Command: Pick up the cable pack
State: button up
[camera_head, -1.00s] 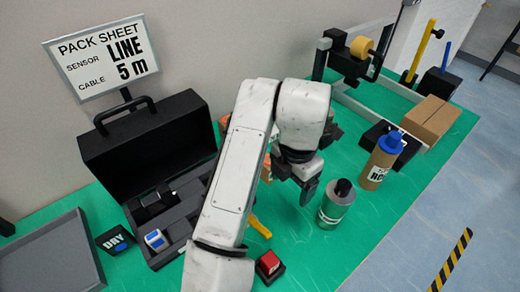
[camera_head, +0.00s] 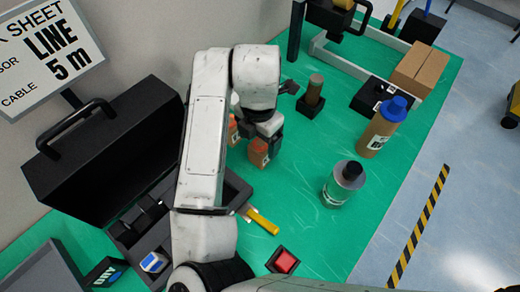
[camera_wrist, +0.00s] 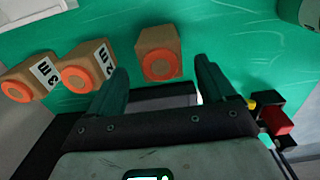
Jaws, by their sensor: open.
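Several small cardboard cable packs with orange round ends show in the wrist view. One (camera_wrist: 160,55) lies ahead between my fingertips, and its label is not visible. Two others (camera_wrist: 92,64) (camera_wrist: 30,77) lie to its left with white labels, one seeming to read 3 m upside down. In the head view one orange-brown pack (camera_head: 258,153) is just below my gripper (camera_head: 268,132), with another (camera_head: 233,131) partly hidden behind my arm. My gripper (camera_wrist: 162,66) is open and empty. The pack sheet (camera_head: 48,52) reads LINE and 5 m.
An open black case (camera_head: 100,165) stands at left. A grey bottle (camera_head: 343,184), a brown bottle with blue cap (camera_head: 382,128) and a dark stand with a brown cylinder (camera_head: 313,95) are to the right. A yellow tool (camera_head: 262,221) and red button (camera_head: 283,261) lie in front.

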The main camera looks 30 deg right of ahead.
aim_at(261, 145)
jog(key=shift+d+f, duration=0.15)
jog(key=shift+f, duration=1.15)
jog(key=shift+d+f, duration=0.1)
jog(key=shift+f, duration=1.2)
jog(key=shift+c, duration=0.5)
jog(key=c, duration=1)
